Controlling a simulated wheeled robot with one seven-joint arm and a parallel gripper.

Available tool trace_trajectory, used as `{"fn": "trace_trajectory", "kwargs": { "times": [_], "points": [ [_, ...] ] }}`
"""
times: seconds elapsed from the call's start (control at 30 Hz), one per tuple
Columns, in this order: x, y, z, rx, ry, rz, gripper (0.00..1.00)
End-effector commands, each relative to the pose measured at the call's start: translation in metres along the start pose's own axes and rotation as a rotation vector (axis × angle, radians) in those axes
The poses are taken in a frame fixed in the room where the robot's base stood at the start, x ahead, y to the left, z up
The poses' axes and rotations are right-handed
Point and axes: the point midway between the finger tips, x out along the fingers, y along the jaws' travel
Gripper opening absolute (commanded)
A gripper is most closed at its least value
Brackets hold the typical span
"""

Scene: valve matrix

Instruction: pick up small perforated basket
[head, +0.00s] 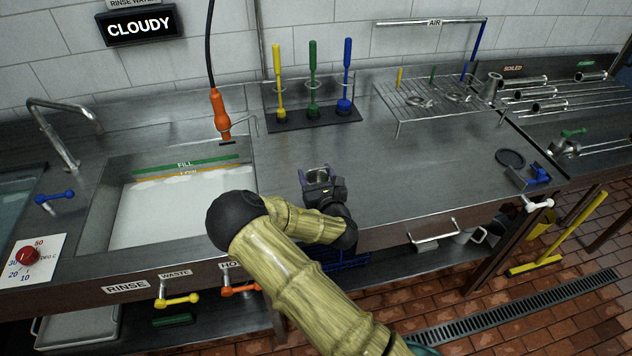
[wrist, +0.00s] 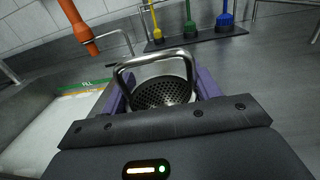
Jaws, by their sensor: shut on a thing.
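The small perforated basket (wrist: 162,92) is a round metal cup with a holed bottom and a bent metal handle, seen in the wrist view. It sits between the purple fingers of my gripper (wrist: 158,88), which is shut on it. In the head view my gripper (head: 318,176) is over the steel counter, just right of the rinse sink, and the basket (head: 317,174) shows as a small metal shape in it. I cannot tell whether the basket touches the counter.
The rinse sink (head: 113,215) with cloudy white water lies to the left. An orange sprayer (head: 221,110) hangs above its right edge. Yellow, green and blue brushes stand in a dark holder (head: 318,121) behind. A wire rack (head: 397,108) stands at the back right.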

Motion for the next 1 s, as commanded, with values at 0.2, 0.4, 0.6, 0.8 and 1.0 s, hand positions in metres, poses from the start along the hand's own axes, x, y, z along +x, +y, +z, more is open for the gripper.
{"fn": "trace_trajectory", "kwargs": {
  "times": [0.2,0.4,0.6,0.8,1.0],
  "points": [
    [0.000,0.001,0.045,0.000,-0.005,0.001,0.37],
    [0.000,0.001,0.071,0.000,-0.002,0.002,0.37],
    [0.000,0.000,0.075,-0.001,-0.001,0.000,0.37],
    [0.000,0.000,0.075,-0.001,-0.001,0.000,0.37],
    [0.000,0.000,0.075,-0.001,-0.001,0.000,0.37]
  ]
}}
